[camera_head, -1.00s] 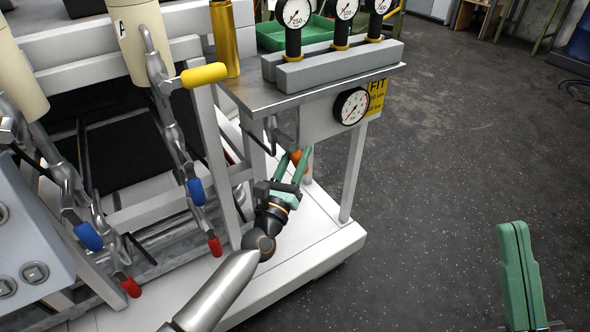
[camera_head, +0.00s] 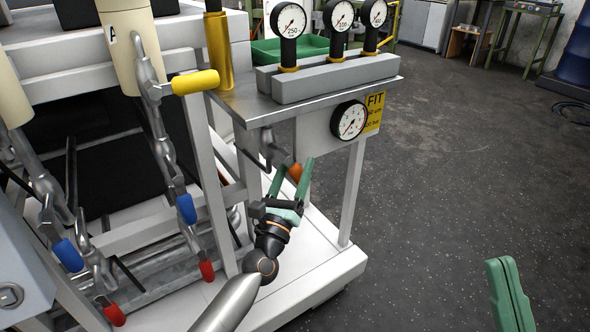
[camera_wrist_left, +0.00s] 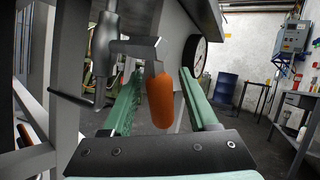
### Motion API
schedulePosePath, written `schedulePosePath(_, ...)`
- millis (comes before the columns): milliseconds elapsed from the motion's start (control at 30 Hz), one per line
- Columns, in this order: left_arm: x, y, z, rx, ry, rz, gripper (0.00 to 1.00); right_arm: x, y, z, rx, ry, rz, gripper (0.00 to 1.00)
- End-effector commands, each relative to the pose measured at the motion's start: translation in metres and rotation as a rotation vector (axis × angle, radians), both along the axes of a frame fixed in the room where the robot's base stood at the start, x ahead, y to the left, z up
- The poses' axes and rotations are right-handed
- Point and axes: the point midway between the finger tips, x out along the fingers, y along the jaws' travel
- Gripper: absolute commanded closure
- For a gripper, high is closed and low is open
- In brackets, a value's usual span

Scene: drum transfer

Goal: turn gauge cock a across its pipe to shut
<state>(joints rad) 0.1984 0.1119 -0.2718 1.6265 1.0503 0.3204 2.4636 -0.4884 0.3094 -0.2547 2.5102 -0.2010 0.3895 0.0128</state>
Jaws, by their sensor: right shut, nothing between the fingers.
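The gauge cock's orange handle (camera_head: 295,172) hangs under the small gauge table in the head view. In the left wrist view, the orange grip (camera_wrist_left: 161,101) hangs down from a grey lever that runs sideways from a vertical grey pipe fitting (camera_wrist_left: 105,40). No label shows on this cock. My left gripper (camera_head: 293,172) is open, with its green fingers on either side of the handle. In the left wrist view a gap shows on each side of the grip. My right gripper (camera_head: 511,294) is shut and empty at the lower right, away from the stand.
A round gauge (camera_head: 349,120) and a yellow plate (camera_head: 374,112) are on the panel above. Three gauges stand on a grey block (camera_head: 340,80). A table leg (camera_head: 353,190) stands right of my left gripper. Levers with yellow, blue and red grips are at left. Floor at right is clear.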

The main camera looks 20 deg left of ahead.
Motion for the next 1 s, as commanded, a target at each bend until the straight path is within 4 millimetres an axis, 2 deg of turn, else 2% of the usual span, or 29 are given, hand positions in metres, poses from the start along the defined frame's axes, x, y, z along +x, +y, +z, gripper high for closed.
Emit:
schedulePosePath(267, 0.000, 0.000, -0.001, 0.001, 0.002, 0.001, 0.33, 0.000, 0.000, 0.000, -0.001, 0.000, 0.001, 1.00)
schedulePosePath(433, -0.010, 0.001, -0.007, 0.003, 0.004, 0.001, 0.33, 0.000, 0.000, 0.001, 0.000, 0.000, 0.001, 1.00)
schedulePosePath(567, -0.030, 0.000, -0.016, 0.003, 0.006, -0.001, 0.33, 0.000, 0.000, 0.002, 0.001, 0.001, 0.001, 1.00)
schedulePosePath(800, -0.079, 0.001, -0.036, 0.004, 0.005, -0.001, 0.33, 0.000, 0.000, 0.003, 0.002, -0.001, 0.002, 1.00)
schedulePosePath(1000, -0.106, 0.001, -0.047, 0.002, 0.003, 0.000, 0.33, 0.000, 0.000, 0.003, 0.002, -0.001, 0.002, 1.00)
